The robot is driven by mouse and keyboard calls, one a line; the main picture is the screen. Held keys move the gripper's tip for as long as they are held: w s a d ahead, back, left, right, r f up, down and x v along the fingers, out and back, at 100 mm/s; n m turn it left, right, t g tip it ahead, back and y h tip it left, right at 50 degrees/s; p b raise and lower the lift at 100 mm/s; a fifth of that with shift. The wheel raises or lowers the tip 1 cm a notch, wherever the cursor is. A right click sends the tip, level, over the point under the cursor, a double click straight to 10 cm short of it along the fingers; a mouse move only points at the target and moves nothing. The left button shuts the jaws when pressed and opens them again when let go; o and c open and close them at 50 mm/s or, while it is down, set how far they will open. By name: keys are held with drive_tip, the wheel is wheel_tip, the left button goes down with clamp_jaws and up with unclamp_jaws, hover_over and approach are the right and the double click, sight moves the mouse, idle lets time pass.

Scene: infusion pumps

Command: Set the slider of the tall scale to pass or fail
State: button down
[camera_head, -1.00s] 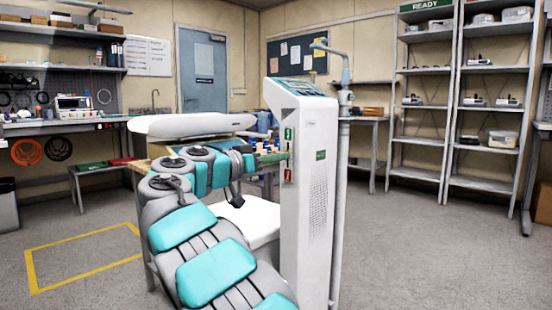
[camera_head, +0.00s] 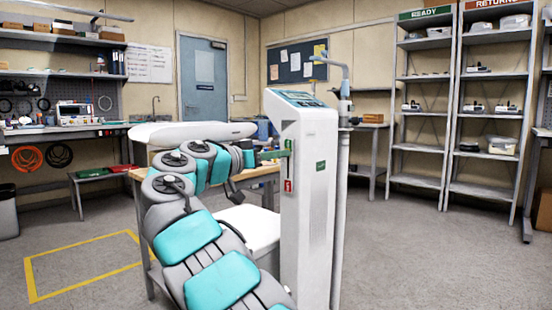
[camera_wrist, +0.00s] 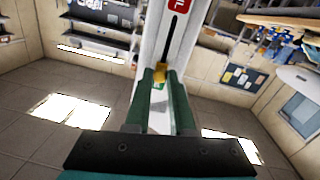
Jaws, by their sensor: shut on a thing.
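The tall scale (camera_head: 309,210) is a white column with a sloped display on top, right of centre in the head view. Its left face carries a green label (camera_head: 288,144) above a red label (camera_head: 288,186). In the wrist view, which looks inverted, the red label (camera_wrist: 177,4) is at the top, and a dark slot (camera_wrist: 173,28) runs down from it. My gripper (camera_wrist: 161,76) is shut on the yellow slider knob (camera_wrist: 160,68) at the slot's green end. A bit of green label shows between the fingers. In the head view my gripper (camera_head: 274,155) reaches the column near the green label.
A wooden-topped table (camera_head: 262,170) stands behind my arm. A pole stands just right of the scale. Shelving labelled READY (camera_head: 420,110) is at the right. A yellow floor outline (camera_head: 85,262) and open floor lie at the left.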

drive_tip(key=shift+r, duration=0.15)
drive_tip(key=c, duration=0.8)
unclamp_jaws()
drive_tip(key=shift+o, duration=0.2)
drive_tip(key=v, duration=0.7)
drive_tip(key=shift+s+a, duration=0.25)
drive_tip(key=shift+s, duration=0.05)
